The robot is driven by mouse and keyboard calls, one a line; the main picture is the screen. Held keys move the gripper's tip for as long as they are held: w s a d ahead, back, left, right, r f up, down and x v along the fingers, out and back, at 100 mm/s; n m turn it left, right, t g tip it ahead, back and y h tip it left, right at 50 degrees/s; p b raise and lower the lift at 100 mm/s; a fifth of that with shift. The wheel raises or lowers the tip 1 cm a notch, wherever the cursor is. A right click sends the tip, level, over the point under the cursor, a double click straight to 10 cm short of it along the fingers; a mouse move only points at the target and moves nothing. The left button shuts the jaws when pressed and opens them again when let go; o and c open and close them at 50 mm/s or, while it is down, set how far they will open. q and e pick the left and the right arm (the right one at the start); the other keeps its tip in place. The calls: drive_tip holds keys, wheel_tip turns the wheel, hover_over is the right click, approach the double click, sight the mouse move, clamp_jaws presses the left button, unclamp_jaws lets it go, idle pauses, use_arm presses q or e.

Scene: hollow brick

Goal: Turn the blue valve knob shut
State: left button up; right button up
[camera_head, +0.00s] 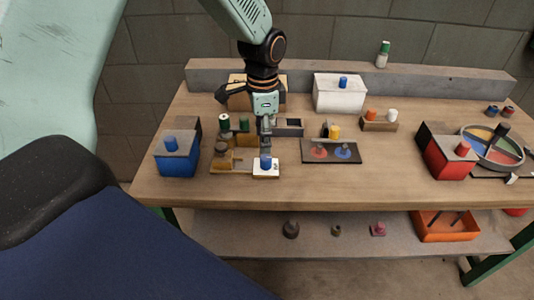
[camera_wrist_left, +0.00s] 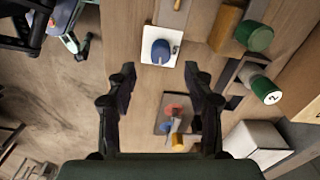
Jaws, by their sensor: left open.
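The blue valve knob (camera_head: 266,161) is a short blue cylinder on a white square base (camera_head: 265,173) near the front edge of the wooden table. In the left wrist view the knob (camera_wrist_left: 160,52) lies at the top middle, just beyond the fingertips. My left gripper (camera_head: 266,143) points down over the table, right above or just behind the knob; I cannot tell the exact gap. In the left wrist view this gripper (camera_wrist_left: 159,72) has its fingers spread wide with nothing between them. My right gripper shows in neither view.
A blue box (camera_head: 178,158) is farther left. A dark plate with red and blue discs (camera_head: 331,151) lies to the right. Bare tabletop lies farther right, before a red box (camera_head: 445,155).

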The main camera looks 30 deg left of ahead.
sight(266, 158)
use_arm(q)
drive_tip(key=f, duration=0.2)
drive_tip(key=f+b, duration=0.1)
drive_tip(key=f, duration=0.1)
drive_tip(key=w+f, duration=0.1)
drive_tip(key=f, duration=0.1)
drive_tip(key=shift+d, duration=0.35)
drive_tip(key=shift+s+f, duration=0.1)
drive_tip(key=shift+f, duration=0.3)
drive_tip(key=shift+s+a+f, duration=0.2)
drive_tip(key=shift+s+a, duration=0.05)
drive_tip(key=shift+s, duration=0.15)
drive_tip(key=shift+w+d+f, duration=0.15)
drive_tip(key=shift+w+d, duration=0.05)
drive_tip(key=shift+w, duration=0.15)
drive_tip(key=shift+c, duration=0.7)
drive_tip(key=shift+s+a, duration=0.15)
drive_tip(key=shift+s, duration=0.1)
drive_tip(key=c, duration=0.5)
drive_tip(key=shift+w, duration=0.15)
clamp_jaws()
